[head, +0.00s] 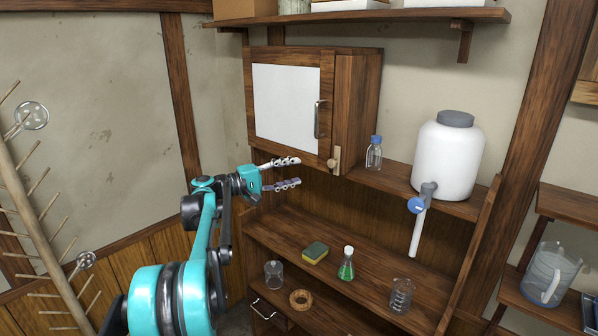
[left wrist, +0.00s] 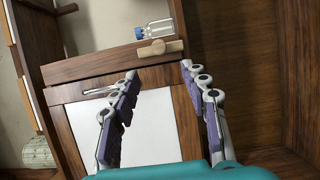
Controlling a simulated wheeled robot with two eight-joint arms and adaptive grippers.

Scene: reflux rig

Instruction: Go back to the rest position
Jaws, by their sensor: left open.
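My left gripper (head: 281,174) is open and empty in the head view. It is in the air just below the wall cabinet (head: 351,110), whose white-panelled door (head: 287,103) is shut. In the left wrist view the two purple-padded fingers of the left gripper (left wrist: 166,107) are spread, with nothing between them. The cabinet's white panel (left wrist: 150,130) and a wooden latch (left wrist: 160,48) show beyond the fingers. My right gripper is in neither view.
A workbench (head: 300,235) holds a sponge (head: 315,252), a flask of green liquid (head: 346,265), beakers (head: 401,296) and a cork ring (head: 300,299). A white tank (head: 447,160) and a blue-capped bottle (head: 374,153) stand on the shelf. A peg rack (head: 30,205) stands left.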

